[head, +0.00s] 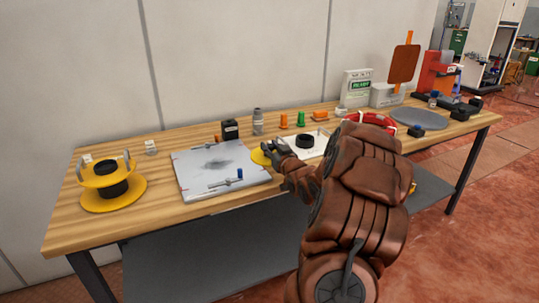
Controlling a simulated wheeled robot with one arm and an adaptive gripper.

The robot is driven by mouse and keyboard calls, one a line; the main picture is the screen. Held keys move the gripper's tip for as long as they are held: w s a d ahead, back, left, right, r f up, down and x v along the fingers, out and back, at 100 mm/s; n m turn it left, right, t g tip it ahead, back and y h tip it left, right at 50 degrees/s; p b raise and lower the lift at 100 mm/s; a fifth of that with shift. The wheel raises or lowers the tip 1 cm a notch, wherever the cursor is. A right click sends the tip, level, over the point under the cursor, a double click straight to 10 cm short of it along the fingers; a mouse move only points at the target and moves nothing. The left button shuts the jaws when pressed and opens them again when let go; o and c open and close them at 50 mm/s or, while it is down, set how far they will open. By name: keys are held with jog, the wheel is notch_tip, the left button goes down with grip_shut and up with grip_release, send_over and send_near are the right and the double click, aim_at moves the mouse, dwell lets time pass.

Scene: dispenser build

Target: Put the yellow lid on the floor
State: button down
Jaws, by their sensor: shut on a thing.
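My gripper (271,149) is over the middle of the wooden workbench, at the right edge of a grey-white plate. It is shut on the yellow lid (259,157), a small yellow disc that shows just left of the fingers. Part of the lid is hidden by the gripper, and I cannot tell whether it touches the bench. The reddish floor (455,225) shows to the right of and in front of the bench.
The grey-white plate (200,180) carries a small blue-ended tool. A yellow stand with a black ring (112,190) is at the left end. Bottles, orange and green pieces, a white box (356,88) and a red machine (437,75) line the back. A grey shelf (200,258) is below.

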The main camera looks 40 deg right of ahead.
jog(key=shift+w+d, duration=0.2)
jog(key=shift+w, duration=0.3)
jog(key=shift+f, duration=1.8)
jog(key=shift+f, duration=0.15)
jog(key=shift+f, duration=0.3)
jog(key=shift+f+b, duration=0.2)
jog(key=shift+b, duration=0.1)
jog(key=c, duration=0.8)
grip_release()
jog(key=shift+c, duration=0.2)
